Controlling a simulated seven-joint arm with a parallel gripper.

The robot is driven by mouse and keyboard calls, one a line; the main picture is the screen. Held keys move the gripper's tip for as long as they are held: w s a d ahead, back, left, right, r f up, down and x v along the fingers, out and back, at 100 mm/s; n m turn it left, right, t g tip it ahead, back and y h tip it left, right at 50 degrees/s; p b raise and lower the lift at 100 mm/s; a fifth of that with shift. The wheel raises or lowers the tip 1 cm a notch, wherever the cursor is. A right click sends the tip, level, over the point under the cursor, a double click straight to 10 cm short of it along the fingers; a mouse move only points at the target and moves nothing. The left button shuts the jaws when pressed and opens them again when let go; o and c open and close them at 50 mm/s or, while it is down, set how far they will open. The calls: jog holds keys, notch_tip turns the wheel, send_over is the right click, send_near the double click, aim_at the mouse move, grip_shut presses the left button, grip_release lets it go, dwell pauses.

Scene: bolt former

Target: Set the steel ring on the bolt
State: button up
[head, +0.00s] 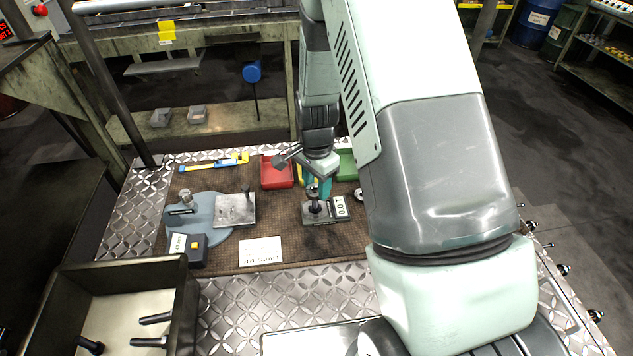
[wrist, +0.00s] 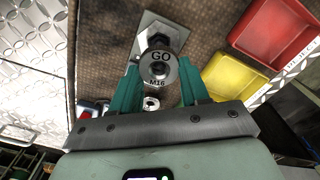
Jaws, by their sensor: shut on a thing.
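The steel ring (wrist: 158,70), marked "GO M16", is a round disc with a central hole. My gripper (wrist: 159,80) is shut on it, with a teal finger on each side. In the head view my gripper (head: 318,188) is right above the dark bolt (head: 314,207), which stands upright on a small block (head: 318,219). I cannot tell whether the ring is around the bolt or only above it.
A red tray (head: 277,173) and a green tray (head: 347,164) stand behind my gripper. A grey fixture (head: 207,222) with a metal plate (head: 236,209) is at left. A crate (head: 190,300) holding loose bolts is at front left.

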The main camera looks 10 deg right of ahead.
jog(key=o, duration=1.2)
jog(key=shift+o, duration=0.2)
jog(key=shift+r, duration=3)
